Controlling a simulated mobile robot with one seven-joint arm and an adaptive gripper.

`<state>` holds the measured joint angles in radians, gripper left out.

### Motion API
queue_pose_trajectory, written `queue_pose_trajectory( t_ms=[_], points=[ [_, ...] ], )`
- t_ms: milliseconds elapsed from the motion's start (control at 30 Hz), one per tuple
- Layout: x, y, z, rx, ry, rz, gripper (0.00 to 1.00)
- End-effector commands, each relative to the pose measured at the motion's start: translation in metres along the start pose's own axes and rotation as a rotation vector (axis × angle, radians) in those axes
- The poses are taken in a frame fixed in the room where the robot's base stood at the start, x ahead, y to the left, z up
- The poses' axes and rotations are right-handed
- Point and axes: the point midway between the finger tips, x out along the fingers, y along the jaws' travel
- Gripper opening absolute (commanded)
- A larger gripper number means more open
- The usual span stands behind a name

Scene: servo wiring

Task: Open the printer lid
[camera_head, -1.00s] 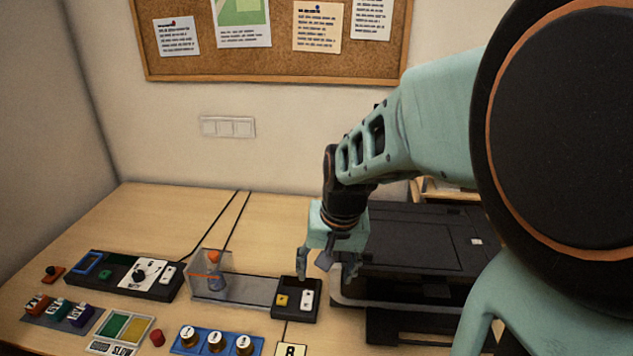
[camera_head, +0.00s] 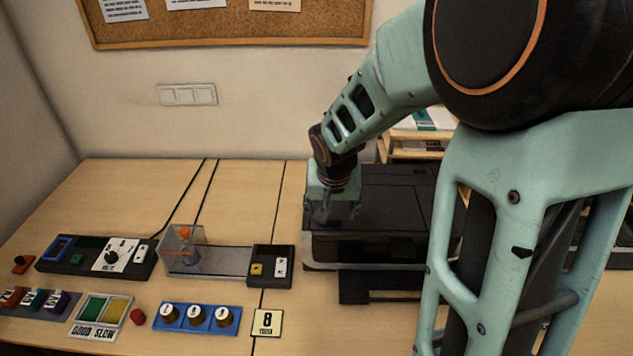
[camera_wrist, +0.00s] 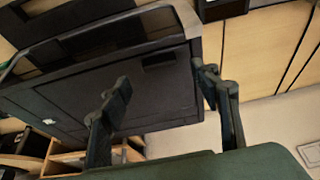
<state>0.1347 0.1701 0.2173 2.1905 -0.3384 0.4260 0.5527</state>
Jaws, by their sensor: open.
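The black printer (camera_head: 385,220) stands on the table right of the middle in the head view, partly hidden behind my arm. Its lid (camera_head: 400,195) lies flat and closed on top. The lid also fills much of the left half of the wrist view (camera_wrist: 155,95). My gripper (camera_head: 335,212) is above the printer's left part in the head view. In the wrist view my gripper (camera_wrist: 165,85) is open and empty, one finger over the lid and the other by the lid's edge. I cannot tell whether a finger touches the lid.
A control panel (camera_head: 95,257), a clear box with an orange knob (camera_head: 183,250) and a small switch block (camera_head: 270,267) stand left of the printer. Blue-based knobs (camera_head: 197,318) lie in front. A wooden shelf (camera_head: 415,145) stands behind. The back-left table is mostly free, with two cables.

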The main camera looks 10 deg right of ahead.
Motion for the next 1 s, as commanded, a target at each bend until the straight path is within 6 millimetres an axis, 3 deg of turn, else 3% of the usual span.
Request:
queue_pose_trajectory(
  t_ms=[100,300,700,1000],
  points=[
    [0.022,0.0,0.001,-0.002,-0.003,0.001,0.56],
    [0.043,0.0,0.0,0.0,-0.001,0.0,0.56],
    [0.05,0.0,-0.001,0.0,0.001,0.0,0.56],
    [0.05,0.0,-0.001,0.0,0.001,0.001,0.25]
  ],
)
